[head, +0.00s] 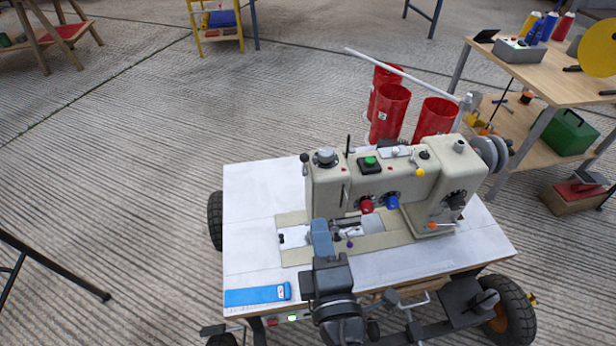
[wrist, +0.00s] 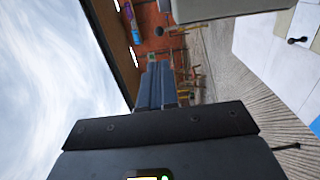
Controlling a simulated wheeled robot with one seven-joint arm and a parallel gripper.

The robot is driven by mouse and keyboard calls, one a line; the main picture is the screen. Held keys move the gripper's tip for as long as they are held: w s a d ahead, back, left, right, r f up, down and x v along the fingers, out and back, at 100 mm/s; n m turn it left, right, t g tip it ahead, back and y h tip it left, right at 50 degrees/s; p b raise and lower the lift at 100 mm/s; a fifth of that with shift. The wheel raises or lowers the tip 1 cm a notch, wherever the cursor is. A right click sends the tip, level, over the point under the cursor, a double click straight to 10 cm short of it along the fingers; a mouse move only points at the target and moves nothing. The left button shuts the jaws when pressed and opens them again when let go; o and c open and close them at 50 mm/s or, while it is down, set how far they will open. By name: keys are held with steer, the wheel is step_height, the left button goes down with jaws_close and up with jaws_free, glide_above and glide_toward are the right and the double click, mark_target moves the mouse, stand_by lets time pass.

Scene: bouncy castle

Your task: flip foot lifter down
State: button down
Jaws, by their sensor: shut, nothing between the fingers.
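The cream sewing machine (head: 392,190) stands on a white-topped cart (head: 255,195). Its needle head is at the left end, with a small black-knobbed lever (head: 305,158) on its upper left. A small purple-tipped part (head: 350,244) shows low under the arm, right of my gripper. I cannot tell which part is the foot lifter; my gripper may hide it. My gripper (head: 320,226) is shut and empty, in front of the lower needle head. In the wrist view, my shut fingers (wrist: 157,82) lie below a pale edge of the machine (wrist: 215,8).
A blue strip (head: 257,295) lies at the cart's front left. A workbench (head: 565,80) with a green box (head: 570,133) below is at right. The cart top's left side is clear.

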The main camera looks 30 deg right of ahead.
mark_target(305, 160)
stand_by(0.3)
steer(key=p+x, duration=0.2)
steer(key=x, duration=1.2)
steer(key=shift+d, duration=0.1)
steer(key=shift+r+p, duration=0.2)
steer(key=shift+p, duration=0.3)
